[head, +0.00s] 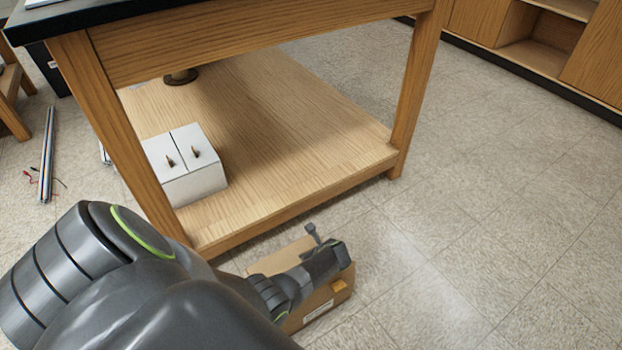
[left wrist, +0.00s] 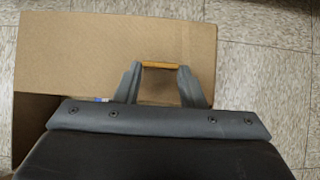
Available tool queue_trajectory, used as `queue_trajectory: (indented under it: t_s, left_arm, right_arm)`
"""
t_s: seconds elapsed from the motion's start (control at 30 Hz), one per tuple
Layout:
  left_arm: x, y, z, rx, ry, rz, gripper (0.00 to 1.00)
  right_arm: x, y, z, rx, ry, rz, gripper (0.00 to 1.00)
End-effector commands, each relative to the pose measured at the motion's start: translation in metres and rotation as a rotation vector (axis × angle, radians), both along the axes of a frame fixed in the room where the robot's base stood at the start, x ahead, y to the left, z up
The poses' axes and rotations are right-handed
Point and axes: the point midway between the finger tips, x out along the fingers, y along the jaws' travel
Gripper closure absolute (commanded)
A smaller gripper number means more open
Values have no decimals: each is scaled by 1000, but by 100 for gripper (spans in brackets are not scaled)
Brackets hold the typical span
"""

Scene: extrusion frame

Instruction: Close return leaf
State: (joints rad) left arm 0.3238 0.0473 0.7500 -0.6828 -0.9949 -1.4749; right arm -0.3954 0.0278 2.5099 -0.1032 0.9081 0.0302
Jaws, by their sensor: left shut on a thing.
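A brown cardboard box (head: 322,300) with a white label stands on the floor in front of the wooden table. My left gripper (head: 332,264) is over it; its fingers are hidden in the head view. In the left wrist view, a wide cardboard leaf (left wrist: 85,52) spans the top of the box. A dark gap into the box shows at the lower left, with something small and blue-white inside. My left gripper (left wrist: 161,70) is shut on an orange tab (left wrist: 161,65), with one finger at each end of it. An orange piece also shows on the box in the head view (head: 340,285). My right gripper is not in view.
The wooden table's lower shelf (head: 290,130) and front leg stand close behind the box. A white box (head: 185,185) with two dark pegs sits on that shelf. The tiled floor to the right is clear. Metal bars (head: 47,155) and wires lie at the far left.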

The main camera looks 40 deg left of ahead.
Motion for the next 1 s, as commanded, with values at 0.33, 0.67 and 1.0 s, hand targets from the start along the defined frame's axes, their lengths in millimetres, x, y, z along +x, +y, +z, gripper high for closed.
queue_trajectory:
  t_s: [0.33,0.67,1.0]
  left_arm:
    - [-6,-7,-8,-19,8,0,100]
    - [-4,-5,-6,-13,5,0,42]
    - [-4,-8,6,-9,3,0,42]
  right_arm:
    - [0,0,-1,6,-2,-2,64]
    - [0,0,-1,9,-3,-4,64]
    - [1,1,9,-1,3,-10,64]
